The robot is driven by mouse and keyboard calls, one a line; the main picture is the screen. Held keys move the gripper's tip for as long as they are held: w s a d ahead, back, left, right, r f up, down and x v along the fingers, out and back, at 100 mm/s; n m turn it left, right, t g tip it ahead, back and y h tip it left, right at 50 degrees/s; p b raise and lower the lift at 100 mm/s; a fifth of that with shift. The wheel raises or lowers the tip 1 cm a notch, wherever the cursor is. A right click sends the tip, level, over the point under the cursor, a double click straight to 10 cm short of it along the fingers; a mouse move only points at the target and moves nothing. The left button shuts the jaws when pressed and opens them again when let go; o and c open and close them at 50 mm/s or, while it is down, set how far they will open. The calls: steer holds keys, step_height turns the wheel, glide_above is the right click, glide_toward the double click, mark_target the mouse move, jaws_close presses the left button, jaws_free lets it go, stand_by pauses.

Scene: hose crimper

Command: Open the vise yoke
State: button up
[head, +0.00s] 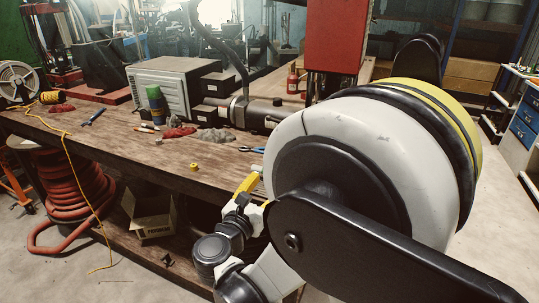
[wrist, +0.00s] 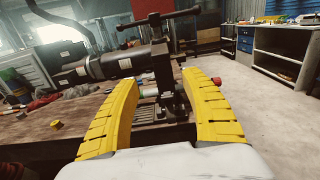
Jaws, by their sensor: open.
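A dark vise yoke (wrist: 162,66) stands upright at the table's edge in the wrist view, with a T-handle (wrist: 156,20) across its top. Below it is the vise's base (wrist: 172,103), partly hidden by the right finger. My gripper (wrist: 159,80) is open and empty, its two yellow fingers spread to either side of the vise, which appears beyond them. I cannot tell the exact gap to the yoke. In the head view one yellow finger (head: 248,184) shows at the table's front edge; my arm hides the vise there.
A dark cylinder (wrist: 112,64) lies left of the yoke; I cannot tell whether it touches it. The wooden workbench (head: 110,134) holds a yellow tape roll (head: 194,167), red cloth (head: 180,131) and a grey microwave-like box (head: 163,88). Open floor lies to the right (wrist: 240,88).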

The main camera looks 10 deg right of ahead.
steer(key=b+x, duration=0.2)
steer(key=x, duration=0.8)
steer(key=shift+w+d, duration=0.15)
steer(key=shift+d, duration=0.2)
jaws_close()
steer(key=shift+r, duration=0.1)
